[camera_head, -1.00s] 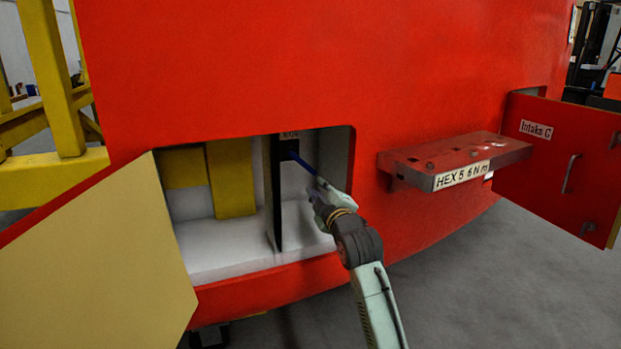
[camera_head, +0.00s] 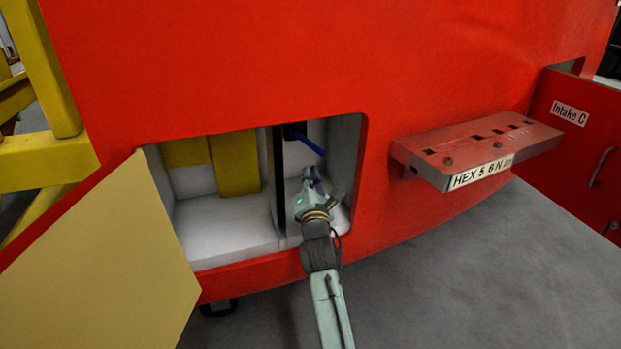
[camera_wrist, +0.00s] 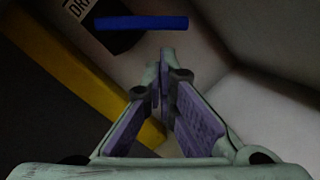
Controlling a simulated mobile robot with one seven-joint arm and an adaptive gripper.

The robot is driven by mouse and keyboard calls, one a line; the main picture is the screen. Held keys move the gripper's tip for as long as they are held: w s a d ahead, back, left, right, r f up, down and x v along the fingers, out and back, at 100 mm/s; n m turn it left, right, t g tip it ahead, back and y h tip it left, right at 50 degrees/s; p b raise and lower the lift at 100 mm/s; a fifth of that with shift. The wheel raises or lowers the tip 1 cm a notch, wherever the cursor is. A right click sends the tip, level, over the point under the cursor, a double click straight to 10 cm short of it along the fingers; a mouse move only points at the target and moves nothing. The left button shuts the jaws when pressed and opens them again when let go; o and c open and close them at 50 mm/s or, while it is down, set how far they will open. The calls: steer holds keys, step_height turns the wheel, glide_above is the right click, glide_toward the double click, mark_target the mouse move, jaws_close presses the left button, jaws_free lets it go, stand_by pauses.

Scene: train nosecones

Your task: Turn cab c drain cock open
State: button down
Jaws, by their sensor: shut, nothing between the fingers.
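The drain cock shows as a blue lever handle (camera_head: 310,145) on a dark mount, high in the right part of the open recess in the red nosecone. In the head view the lever points right and slightly down. It is also in the wrist view (camera_wrist: 141,22), lying across near the top, beside a dark block and a partly cut-off label reading "DRA" (camera_wrist: 78,8). My gripper (camera_head: 309,176) is inside the recess, below the lever and apart from it in the picture. In the wrist view its fingers (camera_wrist: 165,62) are together and hold nothing.
A dark upright divider (camera_head: 274,180) and a yellow block (camera_head: 234,162) stand left of my gripper. A cream door (camera_head: 100,265) hangs open at left. A red shelf marked "HEX 5 6 N" (camera_head: 470,150) juts out at right, before the open "Intake C" door (camera_head: 575,140).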

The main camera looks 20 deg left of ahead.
mark_target(323, 153)
steer(key=shift+p+x, duration=0.35)
steer(key=shift+x, duration=1.95)
steer(key=shift+w+d, duration=0.1)
steer(key=shift+w+d+n, duration=0.1)
steer(key=shift+d+n, duration=0.1)
steer(key=shift+n, duration=0.1)
steer(key=shift+w+d+r+n+y+b, duration=0.2)
steer(key=shift+d+n+y+b, duration=0.1)
steer(key=shift+n+b, duration=0.3)
steer(key=shift+w+d+r+n+g+y+b, duration=0.15)
steer(key=shift+w+d+r+n+y+b, duration=0.25)
steer(key=shift+n, duration=0.85)
steer(key=shift+w+d+r+n+g+y+b, duration=0.15)
steer(key=shift+d+r+n+y+b, duration=0.2)
steer(key=shift+n, duration=0.95)
steer(key=shift+w+d+r+n+g+y+b, duration=0.1)
steer(key=shift+w+d+r+n+y+b, duration=0.3)
steer(key=shift+n, duration=0.85)
steer(key=shift+s+d, duration=0.1)
steer(key=shift+s+f, duration=0.1)
